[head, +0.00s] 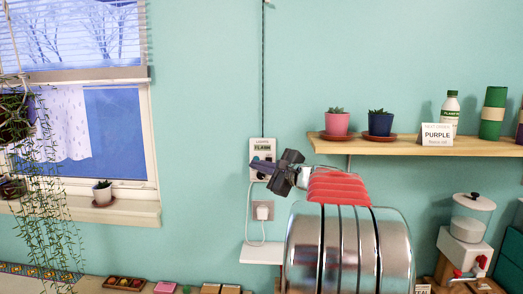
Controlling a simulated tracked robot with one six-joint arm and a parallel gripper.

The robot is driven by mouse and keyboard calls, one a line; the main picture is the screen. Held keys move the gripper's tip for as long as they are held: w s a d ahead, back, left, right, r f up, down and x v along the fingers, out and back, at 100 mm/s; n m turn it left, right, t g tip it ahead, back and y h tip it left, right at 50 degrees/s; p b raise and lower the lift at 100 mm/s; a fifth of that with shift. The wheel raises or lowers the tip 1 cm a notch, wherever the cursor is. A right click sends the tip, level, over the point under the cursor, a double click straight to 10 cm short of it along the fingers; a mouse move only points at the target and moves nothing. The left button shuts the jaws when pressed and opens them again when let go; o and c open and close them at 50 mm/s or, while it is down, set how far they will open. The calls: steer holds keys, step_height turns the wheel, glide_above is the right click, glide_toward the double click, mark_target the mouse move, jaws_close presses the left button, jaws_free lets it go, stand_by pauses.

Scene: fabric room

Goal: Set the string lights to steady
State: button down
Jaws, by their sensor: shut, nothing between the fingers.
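The light controller (260,147) is a small white box on the teal wall, left of the shelf. Its dark display reads "FLASH" under the word "LIGHTS". A dark cord (263,75) runs straight up the wall from it; no bulbs can be made out. My gripper (262,168) is dark and shut with nothing held. It overlaps the lower part of the box in the head view, pointing left towards it. The box's lower controls are partly hidden, and I cannot tell whether my fingertips touch it.
A wall socket (263,210) with a plug and white cable sits below the box, above a small white ledge (262,253). A wooden shelf (420,147) with potted plants, a "PURPLE" card and bottles is at right. A window and hanging plant (45,180) are at left.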

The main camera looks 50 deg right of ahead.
steer(key=s+a, duration=0.2)
steer(key=shift+s+a, duration=0.1)
steer(key=shift+a, duration=0.3)
stand_by(0.9)
steer(key=s+a+f+n+g+y, duration=0.25)
steer(key=a+f+n+g, duration=0.2)
steer(key=a+f, duration=0.45)
steer(key=s+a+f+n+g+y, duration=0.1)
steer(key=s+a+f+n+g, duration=0.3)
steer(key=a+f+n, duration=0.35)
steer(key=s+a+f+n+g, duration=0.1)
steer(key=s+a+f+n, duration=0.1)
steer(key=s+a+n, duration=0.3)
steer(key=s+a+f+n+g+h, duration=0.1)
steer(key=s+a+n, duration=0.4)
steer(key=a, duration=0.8)
steer(key=s+a+f+n+g, duration=0.1)
steer(key=s+a+n, duration=0.4)
steer(key=a, duration=0.5)
steer(key=shift+f+h, duration=0.35)
steer(key=shift+f, duration=0.55)
